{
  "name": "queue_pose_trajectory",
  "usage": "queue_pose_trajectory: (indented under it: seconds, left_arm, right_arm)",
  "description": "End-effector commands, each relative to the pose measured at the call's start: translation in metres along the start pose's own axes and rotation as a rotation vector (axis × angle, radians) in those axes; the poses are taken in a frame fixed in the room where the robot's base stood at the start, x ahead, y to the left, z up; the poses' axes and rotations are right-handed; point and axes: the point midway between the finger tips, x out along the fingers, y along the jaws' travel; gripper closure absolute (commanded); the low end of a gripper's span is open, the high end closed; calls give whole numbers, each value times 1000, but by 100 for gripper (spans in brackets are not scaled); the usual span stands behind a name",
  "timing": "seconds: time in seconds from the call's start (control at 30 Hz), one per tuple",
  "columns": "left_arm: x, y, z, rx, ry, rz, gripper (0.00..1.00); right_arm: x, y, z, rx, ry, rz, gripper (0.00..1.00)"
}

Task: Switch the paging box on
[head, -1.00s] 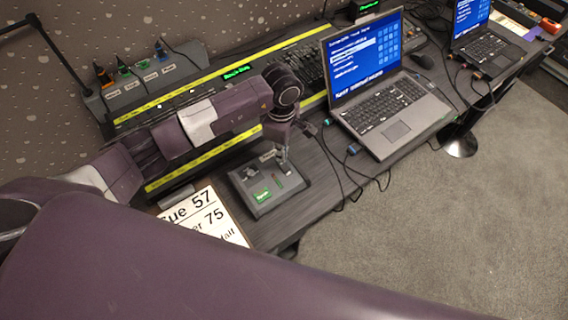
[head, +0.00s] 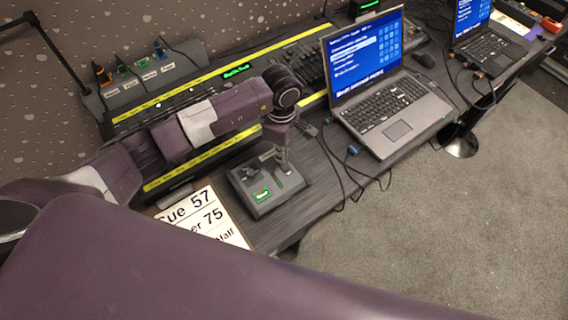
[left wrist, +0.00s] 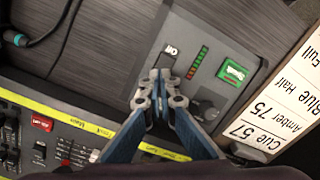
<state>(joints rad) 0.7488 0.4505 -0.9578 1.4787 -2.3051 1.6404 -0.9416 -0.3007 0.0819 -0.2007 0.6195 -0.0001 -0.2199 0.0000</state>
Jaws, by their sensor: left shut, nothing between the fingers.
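The paging box (head: 290,199) is a small dark grey box on the desk's front part, with a lit green display. In the left wrist view its sloped top (left wrist: 217,47) shows a rocker switch marked I/O (left wrist: 168,52), a red and green light column (left wrist: 197,62), the green display (left wrist: 232,72) and a dark knob (left wrist: 205,109). My left gripper (head: 281,160) is over the box's far edge. In the left wrist view its shut, empty fingertips (left wrist: 158,80) are at the rocker and partly cover it. Whether they touch it I cannot tell. My right gripper is out of view.
A fader console (head: 160,184) with yellow strips lies behind the box. A cue sheet (head: 205,220) lies to its left. An open laptop (head: 392,110) and loose cables (head: 345,180) are to its right. The desk's front edge is close to the box.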

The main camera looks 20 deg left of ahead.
Motion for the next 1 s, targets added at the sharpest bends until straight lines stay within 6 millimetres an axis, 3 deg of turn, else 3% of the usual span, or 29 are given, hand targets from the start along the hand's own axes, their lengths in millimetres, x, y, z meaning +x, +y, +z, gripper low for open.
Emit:
queue_pose_trajectory:
  seconds: [0.67,1.0]
  left_arm:
    - [10,0,0,-1,0,0,100]
    - [-8,0,-1,0,1,1,100]
  right_arm:
    - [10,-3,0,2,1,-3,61]
    - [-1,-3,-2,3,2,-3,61]
